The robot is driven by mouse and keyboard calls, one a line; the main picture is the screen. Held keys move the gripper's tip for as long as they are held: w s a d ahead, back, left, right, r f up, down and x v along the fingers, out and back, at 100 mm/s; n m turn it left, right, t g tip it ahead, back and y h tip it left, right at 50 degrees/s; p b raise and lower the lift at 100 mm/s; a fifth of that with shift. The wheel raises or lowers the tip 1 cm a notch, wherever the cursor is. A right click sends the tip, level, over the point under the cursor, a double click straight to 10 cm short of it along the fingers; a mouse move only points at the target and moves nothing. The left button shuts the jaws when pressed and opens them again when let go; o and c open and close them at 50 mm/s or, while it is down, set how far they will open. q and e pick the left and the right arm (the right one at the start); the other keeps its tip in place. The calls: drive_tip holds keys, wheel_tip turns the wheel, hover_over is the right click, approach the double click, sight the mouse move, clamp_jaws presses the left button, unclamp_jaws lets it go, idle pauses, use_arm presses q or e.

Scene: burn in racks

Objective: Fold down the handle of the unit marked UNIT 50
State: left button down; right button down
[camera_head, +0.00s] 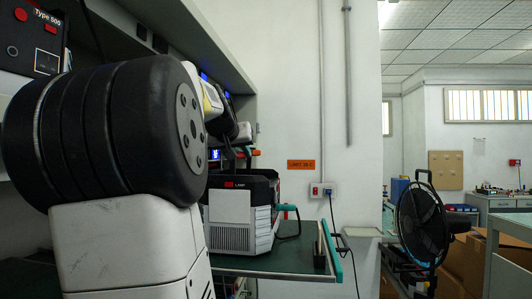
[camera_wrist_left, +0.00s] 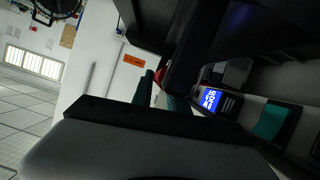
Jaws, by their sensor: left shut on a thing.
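A unit with a lit blue screen (camera_wrist_left: 210,99) shows in the wrist view. Its tilted text looks like it includes 50, but I cannot read it fully. A small blue screen (camera_head: 214,154) also shows past my arm in the head view. My left gripper (camera_wrist_left: 158,88) reaches in beside this unit, its dark fingers shut around what looks like its handle, with a teal part (camera_wrist_left: 171,101) close by. In the head view the left gripper (camera_head: 240,152) is small, dark and mostly hidden by my large wrist. The handle's angle is unclear. My right gripper is out of view.
A grey-and-black unit (camera_head: 242,215) stands on a green bench top (camera_head: 290,246). More units sit on the rack shelves, one marked Type 800 (camera_head: 46,18). An orange label (camera_head: 301,164) is on the wall. A black fan (camera_head: 420,222) stands right, beside cardboard boxes.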

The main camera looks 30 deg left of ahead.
use_arm(q)
drive_tip(key=shift+w+d+f+m+y, duration=0.15)
drive_tip(key=shift+w+d+m+y, duration=0.1)
drive_tip(key=shift+d+m+y, duration=0.6)
drive_tip(key=shift+w+d+f+m+g+y, duration=0.15)
drive_tip(key=shift+d+f+m+g+y, duration=0.2)
drive_tip(key=shift+m, duration=0.3)
drive_tip(key=shift+w+d+f+m+g+y, duration=0.15)
drive_tip(key=shift+d+m+y, duration=0.15)
drive_tip(key=shift+d+m, duration=0.3)
drive_tip(key=c, duration=1.3)
unclamp_jaws()
drive_tip(key=shift+r, duration=0.1)
drive_tip(key=v, duration=0.8)
